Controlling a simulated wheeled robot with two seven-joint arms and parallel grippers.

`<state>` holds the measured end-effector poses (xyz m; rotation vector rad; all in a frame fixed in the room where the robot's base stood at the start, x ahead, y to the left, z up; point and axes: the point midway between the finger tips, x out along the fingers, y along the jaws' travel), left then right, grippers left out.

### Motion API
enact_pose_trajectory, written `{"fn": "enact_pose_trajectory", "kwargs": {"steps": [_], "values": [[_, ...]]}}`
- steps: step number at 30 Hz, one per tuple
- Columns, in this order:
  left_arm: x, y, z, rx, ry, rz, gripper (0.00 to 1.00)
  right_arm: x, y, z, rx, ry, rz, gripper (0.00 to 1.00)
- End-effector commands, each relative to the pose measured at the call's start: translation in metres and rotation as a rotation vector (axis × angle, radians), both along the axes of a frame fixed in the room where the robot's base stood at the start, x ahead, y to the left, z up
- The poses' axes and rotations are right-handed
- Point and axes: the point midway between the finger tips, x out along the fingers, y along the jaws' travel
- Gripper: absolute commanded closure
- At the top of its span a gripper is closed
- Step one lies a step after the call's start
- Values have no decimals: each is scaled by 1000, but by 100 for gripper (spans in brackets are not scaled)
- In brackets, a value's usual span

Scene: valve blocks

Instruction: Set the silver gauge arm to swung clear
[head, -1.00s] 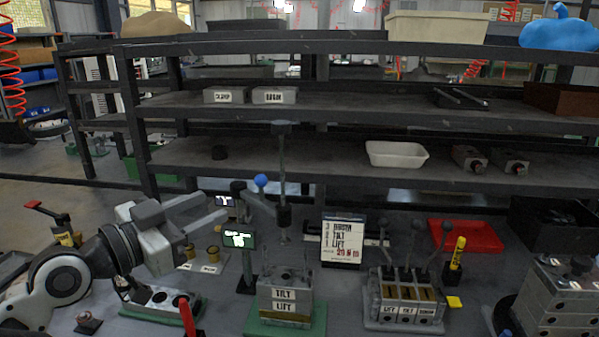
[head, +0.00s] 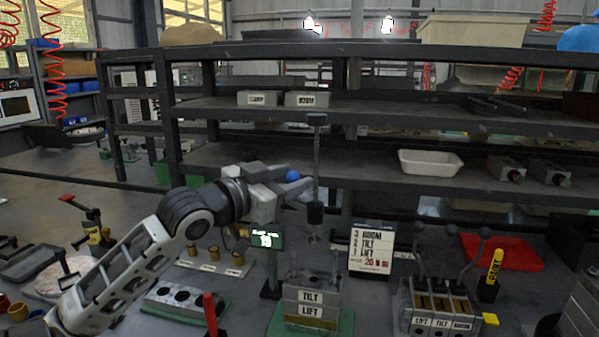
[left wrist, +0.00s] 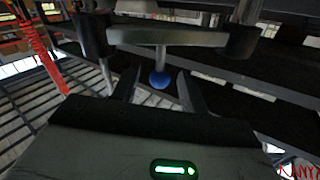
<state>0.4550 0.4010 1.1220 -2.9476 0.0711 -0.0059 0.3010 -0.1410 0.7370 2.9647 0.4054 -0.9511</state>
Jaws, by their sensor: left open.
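The silver gauge arm (left wrist: 165,38) is a pale flat bar in the left wrist view, with dark round parts at both ends. Its blue ball knob (left wrist: 160,78) sits on a short stalk between the finger tips of my left gripper (left wrist: 158,90). The fingers are open on either side, with gaps to the knob. In the head view the blue knob (head: 292,176) shows at the tips of my left gripper (head: 284,183), beside the tall dark post (head: 316,160). My gripper hides most of the gauge arm there. My right gripper is not in view.
The TILT/LIFT block (head: 311,297) stands on a green base below the post. A lit green display (head: 267,239) stands left of it. A sign card (head: 371,247) and a lever block (head: 436,305) are to the right. A dark shelf rack (head: 260,157) stands behind.

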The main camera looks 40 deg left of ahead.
Motion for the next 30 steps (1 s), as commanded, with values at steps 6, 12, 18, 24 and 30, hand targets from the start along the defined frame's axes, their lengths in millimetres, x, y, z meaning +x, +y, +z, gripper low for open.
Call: {"fn": "enact_pose_trajectory", "kwargs": {"steps": [6, 12, 18, 24, 30], "values": [[22, -1, 1, -1, -2, 0, 56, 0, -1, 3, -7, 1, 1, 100], [27, -1, 0, 1, 0, 0, 56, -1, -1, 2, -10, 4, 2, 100], [27, -1, 0, 1, 0, -1, 59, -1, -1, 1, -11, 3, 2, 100], [27, -2, 0, 0, 0, -1, 100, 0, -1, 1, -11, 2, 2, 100], [30, -2, 1, -1, -2, 4, 100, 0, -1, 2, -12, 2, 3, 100]]}}
